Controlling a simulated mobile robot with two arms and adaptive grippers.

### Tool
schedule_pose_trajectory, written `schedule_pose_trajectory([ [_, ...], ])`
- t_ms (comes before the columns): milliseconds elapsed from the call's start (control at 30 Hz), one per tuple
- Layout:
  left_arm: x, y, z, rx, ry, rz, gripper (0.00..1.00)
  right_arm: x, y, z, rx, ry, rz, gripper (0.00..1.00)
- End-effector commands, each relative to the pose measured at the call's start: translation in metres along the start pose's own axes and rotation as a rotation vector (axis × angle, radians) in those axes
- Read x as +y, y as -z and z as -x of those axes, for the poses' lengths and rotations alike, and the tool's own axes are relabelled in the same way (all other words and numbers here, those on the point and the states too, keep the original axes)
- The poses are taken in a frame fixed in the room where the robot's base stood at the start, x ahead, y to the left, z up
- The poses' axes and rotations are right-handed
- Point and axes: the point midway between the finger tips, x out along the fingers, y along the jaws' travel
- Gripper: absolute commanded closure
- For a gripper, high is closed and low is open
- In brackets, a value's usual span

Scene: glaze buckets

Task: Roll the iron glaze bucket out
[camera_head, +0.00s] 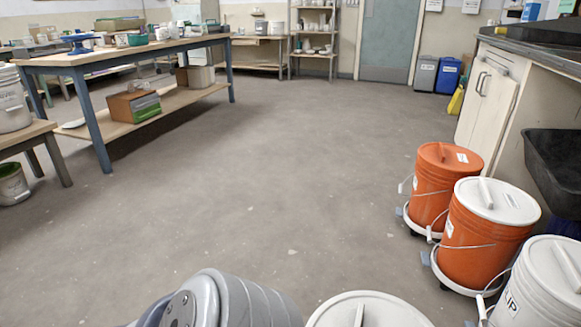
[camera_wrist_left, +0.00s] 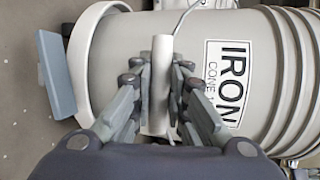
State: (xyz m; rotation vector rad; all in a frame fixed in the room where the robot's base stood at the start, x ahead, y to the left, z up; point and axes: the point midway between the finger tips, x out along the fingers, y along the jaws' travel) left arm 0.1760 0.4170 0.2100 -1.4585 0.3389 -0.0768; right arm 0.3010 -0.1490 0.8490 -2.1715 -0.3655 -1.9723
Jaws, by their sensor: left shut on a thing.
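The iron glaze bucket (camera_wrist_left: 220,60) is grey with a black-framed "IRON" label (camera_wrist_left: 228,82); it lies across the left wrist view because of the camera's angle. A white dolly rim (camera_wrist_left: 80,75) with a blue-grey tab (camera_wrist_left: 53,75) is at its base. My left gripper (camera_wrist_left: 160,75) is shut on the white grip (camera_wrist_left: 162,55) of the bucket's wire handle, beside the bucket's wall. In the head view a white lid (camera_head: 368,311) shows at the bottom edge beside my grey arm; I cannot tell whether it is the iron bucket's. My right gripper is not in view.
Two orange buckets (camera_head: 432,190) (camera_head: 480,262) on dollies and a white-lidded pale bucket (camera_head: 540,290) stand along the right, by a cabinet (camera_head: 488,100). A wooden-topped table (camera_head: 130,58) is at the left. The grey floor (camera_head: 270,170) between is clear.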

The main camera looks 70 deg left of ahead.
Motion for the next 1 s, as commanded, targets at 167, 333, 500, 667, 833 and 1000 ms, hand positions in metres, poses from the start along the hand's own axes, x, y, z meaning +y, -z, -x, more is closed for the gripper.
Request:
schedule_pose_trajectory([
  [167, 0.001, 0.001, 0.001, 0.003, -0.003, 0.0, 1.0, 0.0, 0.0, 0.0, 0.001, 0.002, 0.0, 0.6],
  [333, 0.001, 0.001, 0.001, 0.002, -0.003, 0.0, 0.65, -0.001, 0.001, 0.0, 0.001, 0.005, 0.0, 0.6],
  [500, 0.001, 0.0, 0.0, 0.001, -0.002, 0.0, 0.65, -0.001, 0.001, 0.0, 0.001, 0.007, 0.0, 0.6],
  [667, 0.0, 0.0, 0.001, 0.001, -0.002, -0.001, 0.65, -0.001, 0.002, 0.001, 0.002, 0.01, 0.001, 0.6],
  [833, 0.001, 0.0, 0.018, 0.0, -0.005, 0.0, 0.65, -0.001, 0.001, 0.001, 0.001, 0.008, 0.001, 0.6],
  [1000, 0.002, 0.0, 0.055, -0.001, -0.008, 0.0, 0.65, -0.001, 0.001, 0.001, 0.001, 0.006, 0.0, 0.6],
])
